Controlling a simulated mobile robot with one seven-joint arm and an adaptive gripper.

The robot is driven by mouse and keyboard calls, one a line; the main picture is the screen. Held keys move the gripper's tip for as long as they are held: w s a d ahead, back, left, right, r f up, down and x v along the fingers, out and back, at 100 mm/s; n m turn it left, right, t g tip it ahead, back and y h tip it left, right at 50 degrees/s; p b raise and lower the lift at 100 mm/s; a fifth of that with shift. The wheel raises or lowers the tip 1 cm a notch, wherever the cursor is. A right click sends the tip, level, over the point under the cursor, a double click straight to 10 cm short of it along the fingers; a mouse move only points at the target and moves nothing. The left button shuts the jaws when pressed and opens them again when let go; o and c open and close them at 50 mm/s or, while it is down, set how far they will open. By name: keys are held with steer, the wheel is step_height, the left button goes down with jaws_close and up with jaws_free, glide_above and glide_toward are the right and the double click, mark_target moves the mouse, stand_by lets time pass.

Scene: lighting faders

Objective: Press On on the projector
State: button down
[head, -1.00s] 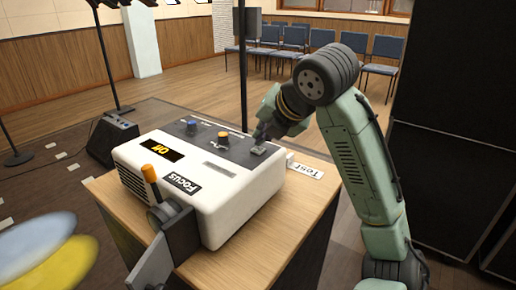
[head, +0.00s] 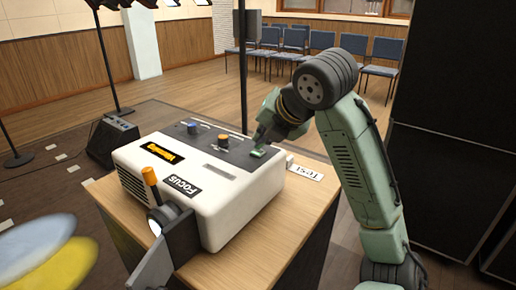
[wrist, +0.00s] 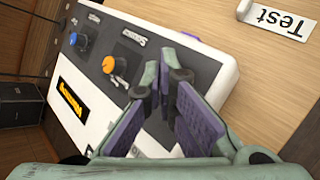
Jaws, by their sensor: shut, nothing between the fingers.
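The white projector (head: 235,212) stands on a wooden-topped stand, with a dark control panel on top. Its black display (head: 163,153) shows a yellow word that seems to read "Warming". A button (head: 258,153) at the right end of the panel is lit green. My gripper (head: 259,141) is shut and empty, with its tips at or just above this button; I cannot tell if they touch. In the wrist view my gripper (wrist: 170,74) hides the button. The lens opening (head: 154,227) at the front looks bright.
A blue knob (head: 193,127) and an orange knob (head: 223,140) stand up from the panel left of my gripper. An orange-tipped focus lever (head: 150,177) rises at the front. A "Test" card (head: 304,172) lies on the stand (head: 290,225), whose right side is otherwise clear.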

mark_target(261, 151)
steer(key=shift+r, duration=0.15)
step_height(261, 151, up, 6)
steer(key=p, duration=0.5)
stand_by(0.4)
